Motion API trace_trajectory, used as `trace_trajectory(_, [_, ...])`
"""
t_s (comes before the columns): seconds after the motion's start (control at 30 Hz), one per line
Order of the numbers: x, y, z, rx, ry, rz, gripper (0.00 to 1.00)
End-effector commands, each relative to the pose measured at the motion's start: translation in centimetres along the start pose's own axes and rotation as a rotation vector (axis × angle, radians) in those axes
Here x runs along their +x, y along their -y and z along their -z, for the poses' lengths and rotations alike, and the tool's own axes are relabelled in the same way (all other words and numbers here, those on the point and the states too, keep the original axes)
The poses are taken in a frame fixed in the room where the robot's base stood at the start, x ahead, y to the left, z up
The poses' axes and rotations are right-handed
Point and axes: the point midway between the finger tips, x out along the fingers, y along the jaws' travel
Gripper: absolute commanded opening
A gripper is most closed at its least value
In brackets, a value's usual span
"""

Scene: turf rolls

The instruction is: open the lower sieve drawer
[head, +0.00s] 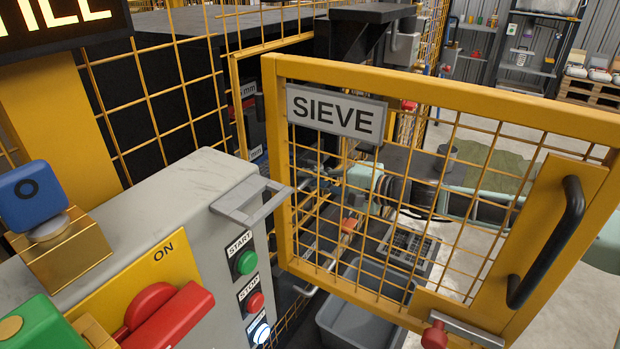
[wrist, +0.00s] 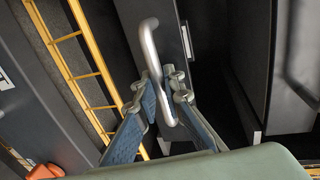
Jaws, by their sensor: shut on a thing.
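In the wrist view my gripper (wrist: 163,88) is shut on a bent silver bar handle (wrist: 150,52), with a blue-padded finger on each side of the bar. The handle stands on a dark grey drawer front (wrist: 172,22), beside a small white label (wrist: 187,42). In the head view the sieve drawer stack shows only in part behind the yellow mesh gate, with an upper mm label (head: 248,89) and a lower one (head: 255,152). The gate hides much of my arm there. I cannot tell how far the held drawer stands out.
The yellow gate (head: 440,88) with the SIEVE sign stands across the head view. A grey control box (head: 165,215) with START and STOP buttons is at left. A grey bin (head: 350,325) stands low behind the gate. Yellow mesh (wrist: 85,75) runs close left of my gripper.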

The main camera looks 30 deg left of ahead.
Motion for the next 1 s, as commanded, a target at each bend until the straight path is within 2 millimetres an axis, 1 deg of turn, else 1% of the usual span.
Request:
trace_trajectory(0.27, [-0.4,0.0,0.0,0.0,0.0,0.0,0.0])
trace_trajectory(0.37, [-1.2,-0.2,0.1,0.0,-0.002,0.0,0.0])
trace_trajectory(0.47, [-2.6,-0.5,0.2,0.001,-0.001,0.0,0.0])
trace_trajectory(0.57, [-4.7,-0.9,0.4,0.002,-0.003,-0.001,0.0])
trace_trajectory(0.67, [-7.2,-1.4,0.5,0.002,-0.003,-0.001,0.0])
trace_trajectory(1.0, [-16.5,-3.1,0.5,0.004,-0.003,-0.002,0.0])
